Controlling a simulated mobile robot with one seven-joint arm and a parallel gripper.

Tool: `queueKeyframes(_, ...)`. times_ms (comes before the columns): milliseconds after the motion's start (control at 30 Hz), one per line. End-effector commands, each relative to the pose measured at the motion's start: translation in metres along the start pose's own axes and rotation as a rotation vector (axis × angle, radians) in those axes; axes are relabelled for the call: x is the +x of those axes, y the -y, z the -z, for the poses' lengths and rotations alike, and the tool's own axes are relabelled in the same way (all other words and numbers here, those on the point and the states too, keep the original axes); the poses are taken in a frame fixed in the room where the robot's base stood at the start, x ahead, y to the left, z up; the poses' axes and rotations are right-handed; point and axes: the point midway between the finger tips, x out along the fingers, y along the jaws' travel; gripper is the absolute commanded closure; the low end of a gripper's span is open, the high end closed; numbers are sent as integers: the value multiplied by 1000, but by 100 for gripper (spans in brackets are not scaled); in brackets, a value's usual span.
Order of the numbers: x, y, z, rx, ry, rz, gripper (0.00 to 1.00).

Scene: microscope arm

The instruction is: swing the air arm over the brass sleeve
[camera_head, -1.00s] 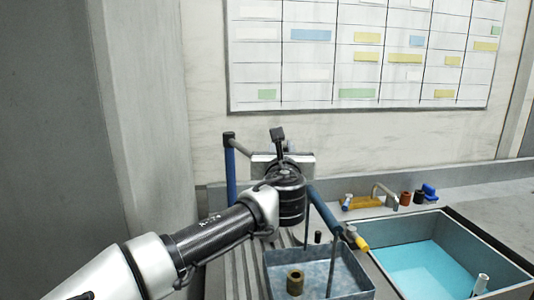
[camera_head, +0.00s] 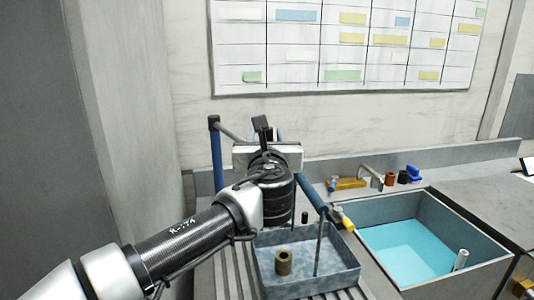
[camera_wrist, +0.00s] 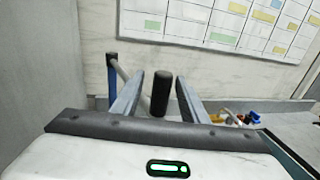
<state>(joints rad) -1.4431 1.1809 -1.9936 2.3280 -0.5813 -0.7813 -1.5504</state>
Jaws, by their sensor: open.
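The air arm has a blue post (camera_head: 217,160) at the left and a grey bar from its top that runs behind my gripper. A blue tube (camera_head: 312,196) slants down to the right to a yellow tip. The brass sleeve (camera_head: 283,262) stands upright in the blue-grey tray (camera_head: 340,283), left of and below the yellow tip. In the wrist view my gripper (camera_wrist: 159,78) is open, its fingers on either side of a black upright grip (camera_wrist: 160,93), with a gap on each side. The blue post also shows there (camera_wrist: 111,78). My wrist hides the arm's middle in the head view.
A thin rod (camera_head: 319,250) stands in the tray right of the sleeve. A basin (camera_head: 480,225) with a turquoise floor lies to the right, holding a white tube. Small parts and a yellow block (camera_head: 348,184) sit on the back ledge. A chart board hangs behind.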

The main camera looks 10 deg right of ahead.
Motion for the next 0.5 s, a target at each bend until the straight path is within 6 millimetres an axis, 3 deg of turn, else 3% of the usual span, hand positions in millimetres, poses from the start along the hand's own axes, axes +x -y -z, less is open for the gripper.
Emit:
queueKeyframes(300, -80, -2, 1, 0, 1, -5, 60)
queueKeyframes(500, -112, -3, 6, 1, 1, -8, 60)
